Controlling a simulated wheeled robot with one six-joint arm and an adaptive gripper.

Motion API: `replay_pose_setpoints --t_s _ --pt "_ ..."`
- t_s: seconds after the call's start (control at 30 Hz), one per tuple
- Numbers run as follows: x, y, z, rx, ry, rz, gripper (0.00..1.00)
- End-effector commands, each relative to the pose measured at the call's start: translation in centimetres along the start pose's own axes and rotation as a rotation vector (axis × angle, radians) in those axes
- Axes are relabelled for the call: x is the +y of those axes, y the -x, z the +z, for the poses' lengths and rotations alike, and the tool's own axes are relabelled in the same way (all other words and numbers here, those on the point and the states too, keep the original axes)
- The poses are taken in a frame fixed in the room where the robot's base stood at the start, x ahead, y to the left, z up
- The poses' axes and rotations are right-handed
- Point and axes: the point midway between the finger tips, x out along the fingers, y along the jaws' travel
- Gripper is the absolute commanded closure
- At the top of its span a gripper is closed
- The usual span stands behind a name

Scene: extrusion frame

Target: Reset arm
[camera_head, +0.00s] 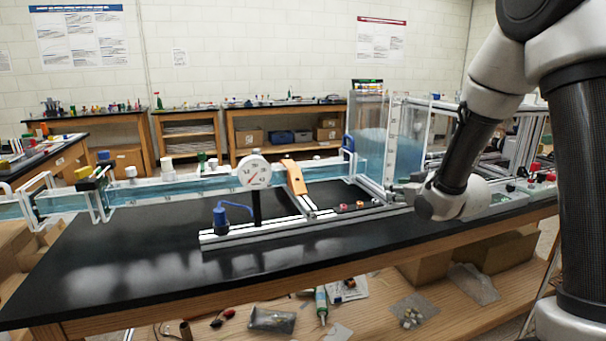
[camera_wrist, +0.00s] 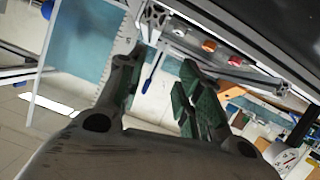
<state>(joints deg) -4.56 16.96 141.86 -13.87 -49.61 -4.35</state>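My arm reaches in from the right in the head view. My gripper (camera_head: 398,193) is low beside the right end of the white extrusion frame (camera_head: 290,228) on the black bench. In the wrist view my gripper (camera_wrist: 164,64) has its two green-padded fingers apart, with nothing held between them. The frame's metal end and a blue-handled part (camera_wrist: 154,68) show beyond the fingers. I cannot tell whether the fingers touch the frame.
Red knobs (camera_head: 360,204) sit near my gripper. A clear water tank (camera_head: 407,138) is behind it. The bench's front left (camera_head: 110,270) is clear.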

Motion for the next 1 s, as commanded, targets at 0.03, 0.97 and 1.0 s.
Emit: replay_pose_setpoints --t_s 0.03,0.97,1.0 --pt "0.0 0.1 1.4 -0.055 -0.007 0.0 0.65" --pt "-2.5 37.2 6.2 -0.982 -0.359 0.101 0.65" --pt "-2.4 37.6 5.7 -0.949 -0.359 0.109 0.65"
